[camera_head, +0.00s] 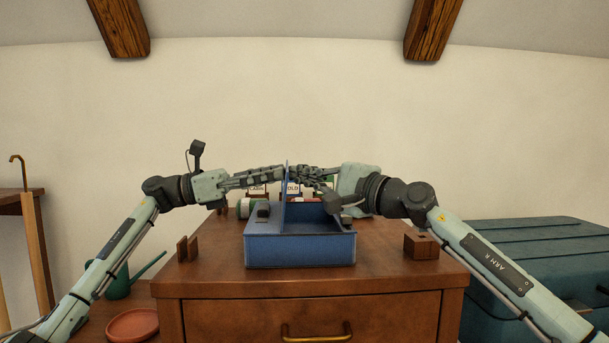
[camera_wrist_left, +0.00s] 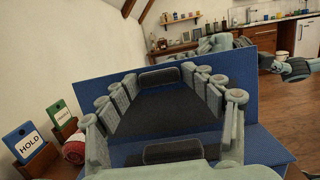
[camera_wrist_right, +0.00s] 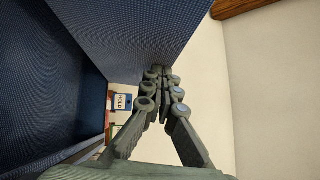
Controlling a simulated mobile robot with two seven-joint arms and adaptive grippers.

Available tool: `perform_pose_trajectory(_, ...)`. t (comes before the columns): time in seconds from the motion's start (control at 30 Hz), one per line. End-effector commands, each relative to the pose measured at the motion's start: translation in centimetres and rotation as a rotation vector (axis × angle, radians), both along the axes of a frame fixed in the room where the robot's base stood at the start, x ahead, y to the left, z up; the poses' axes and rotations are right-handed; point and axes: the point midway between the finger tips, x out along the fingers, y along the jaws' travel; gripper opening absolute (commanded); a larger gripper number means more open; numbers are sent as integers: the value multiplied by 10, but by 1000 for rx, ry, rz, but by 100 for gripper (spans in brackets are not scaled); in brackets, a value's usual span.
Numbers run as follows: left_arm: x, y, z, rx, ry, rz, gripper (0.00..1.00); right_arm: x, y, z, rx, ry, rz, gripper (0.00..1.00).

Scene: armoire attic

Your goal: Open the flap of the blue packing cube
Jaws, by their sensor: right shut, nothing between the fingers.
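The blue packing cube (camera_head: 300,250) sits on the wooden cabinet top. Its flap (camera_head: 286,195) stands upright, seen nearly edge-on in the head view; the right part of the cube is open on top. The flap's broad blue face fills the middle of the left wrist view (camera_wrist_left: 240,75). My left gripper (camera_head: 284,171) is open, its fingers spread in front of that face, with nothing visibly gripped. My right gripper (camera_head: 292,172) is shut and empty on the flap's other side, near its top. It shows beside the blue fabric in the right wrist view (camera_wrist_right: 160,72); contact is unclear.
A sign marked HOLD (camera_wrist_left: 33,143) and a red-and-white roll (camera_wrist_left: 74,152) stand behind the cube. Small wooden blocks stand at the left (camera_head: 187,249) and right (camera_head: 421,245) of the cabinet top. A teal trunk (camera_head: 540,260) is at the right. The cabinet's front strip is clear.

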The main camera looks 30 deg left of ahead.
Motion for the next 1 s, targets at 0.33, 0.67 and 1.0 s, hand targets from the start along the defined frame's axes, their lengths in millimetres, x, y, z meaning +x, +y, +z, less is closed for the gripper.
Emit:
perform_pose_trajectory(0.33,-2,4,-8,7,11,-1,62,-6,4,0,-3,-1,14,0)
perform_pose_trajectory(0.67,-35,60,-16,3,8,3,62,-2,1,0,-1,1,5,0)
perform_pose_trajectory(1.0,-60,97,-21,2,-1,-2,62,-1,0,-1,-1,1,2,0)
